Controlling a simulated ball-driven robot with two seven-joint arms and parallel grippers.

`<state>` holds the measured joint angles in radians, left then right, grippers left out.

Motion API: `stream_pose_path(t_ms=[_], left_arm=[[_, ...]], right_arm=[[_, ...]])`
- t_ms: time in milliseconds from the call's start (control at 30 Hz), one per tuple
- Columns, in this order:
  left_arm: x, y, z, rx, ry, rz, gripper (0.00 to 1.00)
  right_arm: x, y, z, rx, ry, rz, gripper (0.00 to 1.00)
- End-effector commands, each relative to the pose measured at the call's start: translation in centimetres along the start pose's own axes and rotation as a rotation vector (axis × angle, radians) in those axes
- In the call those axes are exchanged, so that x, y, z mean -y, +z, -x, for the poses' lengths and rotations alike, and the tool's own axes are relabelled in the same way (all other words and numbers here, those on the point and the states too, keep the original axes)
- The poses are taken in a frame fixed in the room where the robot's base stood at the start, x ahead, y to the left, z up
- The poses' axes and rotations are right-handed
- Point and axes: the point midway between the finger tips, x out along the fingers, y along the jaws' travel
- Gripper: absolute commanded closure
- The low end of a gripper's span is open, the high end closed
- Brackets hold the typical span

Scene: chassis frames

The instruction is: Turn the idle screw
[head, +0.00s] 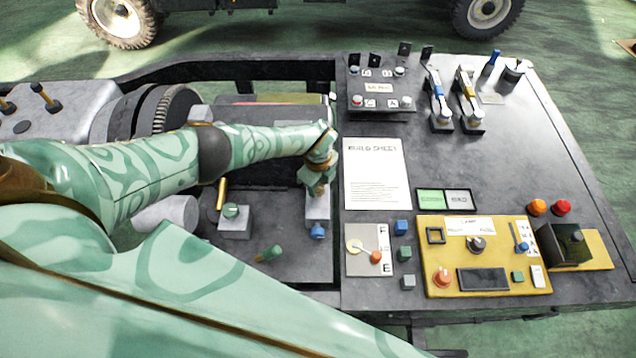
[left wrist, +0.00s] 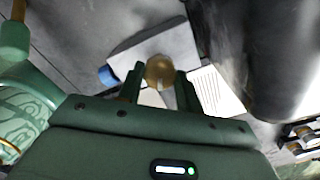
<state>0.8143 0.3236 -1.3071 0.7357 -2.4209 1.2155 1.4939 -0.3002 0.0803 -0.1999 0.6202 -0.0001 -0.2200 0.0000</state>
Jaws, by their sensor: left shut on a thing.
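My left gripper (head: 318,188) points down over a pale grey block (head: 318,208) at the right side of the dark chassis bay. In the left wrist view the two green fingers (left wrist: 160,78) are shut on a round brass screw head (left wrist: 160,70), which sits on the block (left wrist: 182,45). The head view hides this screw behind the gripper. A blue knob (head: 317,231) sticks out of the block's near side and also shows in the left wrist view (left wrist: 108,75). My right gripper is not in view.
Left of the block stand a grey block with a green top (head: 234,218), a brass post (head: 221,194) and a green-tipped peg (head: 268,254). Right is a bench (head: 500,150) with a build sheet (head: 376,174), a yellow panel (head: 440,282), small cubes and levers.

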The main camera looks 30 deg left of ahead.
Motion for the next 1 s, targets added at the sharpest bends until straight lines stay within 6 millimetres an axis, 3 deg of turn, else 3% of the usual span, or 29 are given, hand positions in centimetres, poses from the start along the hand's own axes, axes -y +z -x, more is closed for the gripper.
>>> stream_pose_path(t_ms=[167,200,267,533,633,767,1000], left_arm=[[0.2,0.2,0.2,0.004,-0.006,0.000,0.88],[0.2,0.2,0.2,0.004,-0.005,0.000,0.54],[0.2,0.2,0.2,0.003,-0.005,0.000,0.43],[0.1,0.1,0.2,0.002,-0.002,-0.002,0.43],[0.1,0.1,1.1,0.001,-0.004,-0.003,0.43],[0.1,0.1,3.8,0.001,-0.005,-0.003,0.43],[0.2,0.2,10.3,0.003,-0.007,-0.003,0.43]], right_arm=[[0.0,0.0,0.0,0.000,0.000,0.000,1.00],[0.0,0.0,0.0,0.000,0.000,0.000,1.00],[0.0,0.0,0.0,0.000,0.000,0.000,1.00],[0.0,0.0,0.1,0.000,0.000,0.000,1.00],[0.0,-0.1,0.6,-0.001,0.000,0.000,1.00],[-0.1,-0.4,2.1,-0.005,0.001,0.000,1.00],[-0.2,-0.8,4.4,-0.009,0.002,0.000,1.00]])
